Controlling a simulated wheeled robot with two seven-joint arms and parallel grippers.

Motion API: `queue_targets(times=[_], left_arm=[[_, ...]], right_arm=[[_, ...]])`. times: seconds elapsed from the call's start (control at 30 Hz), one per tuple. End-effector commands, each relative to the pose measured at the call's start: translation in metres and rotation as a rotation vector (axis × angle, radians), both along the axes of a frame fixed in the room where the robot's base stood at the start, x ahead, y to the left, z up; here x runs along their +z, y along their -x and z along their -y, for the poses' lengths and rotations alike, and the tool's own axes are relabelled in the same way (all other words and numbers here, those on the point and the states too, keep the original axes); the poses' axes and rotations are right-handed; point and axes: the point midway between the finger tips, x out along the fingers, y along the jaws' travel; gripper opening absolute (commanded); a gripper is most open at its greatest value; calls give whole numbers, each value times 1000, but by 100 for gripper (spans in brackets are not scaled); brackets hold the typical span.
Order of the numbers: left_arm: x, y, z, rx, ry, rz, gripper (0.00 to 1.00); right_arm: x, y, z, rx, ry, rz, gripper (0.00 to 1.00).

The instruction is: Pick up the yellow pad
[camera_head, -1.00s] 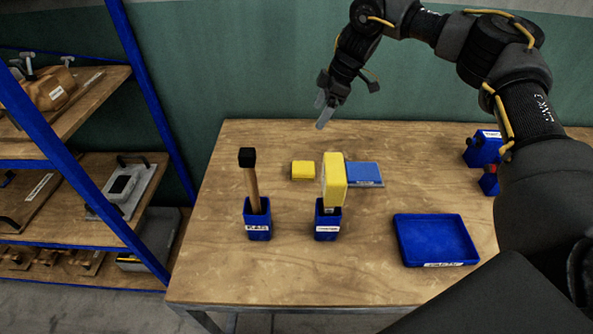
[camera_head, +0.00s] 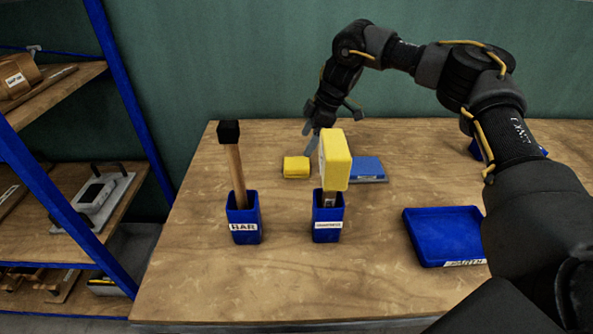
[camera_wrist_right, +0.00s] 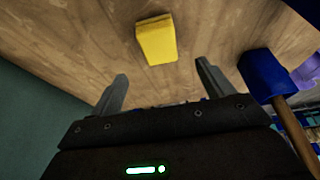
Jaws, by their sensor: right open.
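The small yellow pad (camera_head: 296,167) lies flat on the wooden table towards the back. It also shows in the right wrist view (camera_wrist_right: 157,39), beyond the fingertips and roughly in line with the gap between them. My right gripper (camera_head: 313,130) is above the back of the table, near the pad and apart from it. In the right wrist view its two fingers (camera_wrist_right: 162,85) are spread with nothing between them. My left gripper is in no view.
A yellow-headed tool (camera_head: 335,160) stands in a blue holder (camera_head: 328,229) in front of the gripper. A blue pad (camera_head: 368,168) lies right of the yellow pad. A blue tray (camera_head: 445,232) sits further right.

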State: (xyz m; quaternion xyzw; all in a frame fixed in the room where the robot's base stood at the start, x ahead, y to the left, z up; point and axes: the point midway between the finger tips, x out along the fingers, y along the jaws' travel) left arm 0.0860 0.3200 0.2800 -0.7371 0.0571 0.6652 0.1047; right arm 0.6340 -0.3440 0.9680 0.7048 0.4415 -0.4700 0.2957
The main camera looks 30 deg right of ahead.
Motion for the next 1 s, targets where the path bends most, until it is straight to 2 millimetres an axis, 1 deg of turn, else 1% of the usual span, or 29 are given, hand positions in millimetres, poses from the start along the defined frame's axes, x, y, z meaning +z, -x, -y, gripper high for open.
queue_targets(times=[0.1, 0.23, 0.3, 0.5, 0.57, 0.8, 0.9, 1.0], left_arm=[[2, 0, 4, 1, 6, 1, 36], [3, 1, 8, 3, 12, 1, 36], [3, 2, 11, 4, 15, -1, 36], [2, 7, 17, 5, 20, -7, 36], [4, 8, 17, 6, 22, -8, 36], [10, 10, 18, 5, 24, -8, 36], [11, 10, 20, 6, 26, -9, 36], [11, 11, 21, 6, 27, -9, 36]], right_arm=[[-19, -2, -7, 1, 1, -5, 80], [-35, -5, -13, 1, 1, -3, 80], [-40, -6, -15, 1, 0, -3, 80], [-45, -7, -16, 0, 0, -2, 80], [-49, -8, -17, 0, 1, -4, 80], [-82, -13, -26, 0, 1, -4, 80], [-90, -14, -29, -1, 2, -4, 80], [-93, -15, -30, -1, 0, -2, 80]])
